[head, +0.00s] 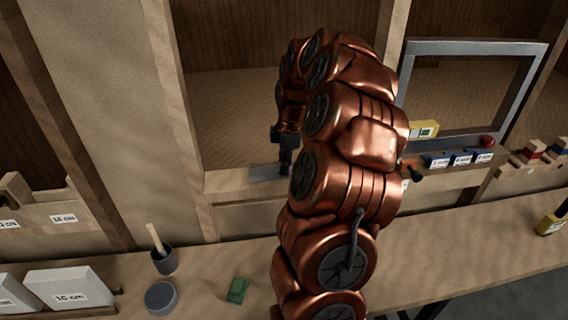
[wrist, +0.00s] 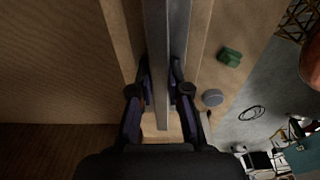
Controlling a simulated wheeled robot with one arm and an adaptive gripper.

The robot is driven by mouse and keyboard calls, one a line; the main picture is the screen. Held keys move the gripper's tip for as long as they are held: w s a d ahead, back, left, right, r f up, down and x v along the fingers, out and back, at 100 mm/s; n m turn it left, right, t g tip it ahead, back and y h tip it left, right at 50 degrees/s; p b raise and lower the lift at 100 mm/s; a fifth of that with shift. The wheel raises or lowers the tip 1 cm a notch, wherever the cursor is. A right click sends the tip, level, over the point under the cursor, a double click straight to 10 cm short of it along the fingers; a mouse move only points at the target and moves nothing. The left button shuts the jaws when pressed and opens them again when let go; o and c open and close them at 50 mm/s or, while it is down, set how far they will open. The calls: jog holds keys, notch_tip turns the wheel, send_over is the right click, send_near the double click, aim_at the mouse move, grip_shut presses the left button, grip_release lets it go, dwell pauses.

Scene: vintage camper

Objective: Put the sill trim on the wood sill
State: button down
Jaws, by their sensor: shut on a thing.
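The sill trim is a long, straight grey metal strip; in the wrist view (wrist: 158,40) it runs from the top edge down between my fingers. My gripper (wrist: 161,72) is shut on it, one finger on each side. In the head view my dark gripper (head: 284,163) points down at the front of the middle opening, with the trim's left end (head: 263,173) showing just left of it. The wood sill (head: 228,183) is the pale ledge under that opening. The trim lies over or on the sill; I cannot tell whether they touch. My copper arm hides the trim's right part.
On the bench below are a green block (head: 237,290), a grey round tin (head: 160,297), a dark cup (head: 164,262) and white blocks (head: 70,287).

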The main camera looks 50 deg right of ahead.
jog(key=shift+f, duration=0.15)
jog(key=c, duration=1.1)
grip_release()
jog(key=shift+c, duration=0.2)
notch_tip(320, 180, up, 12)
jog(key=d+b, duration=0.1)
jog(key=b, duration=0.2)
jog(key=shift+s+b, duration=0.3)
jog(key=shift+s, duration=0.15)
jog(key=shift+r, duration=0.2)
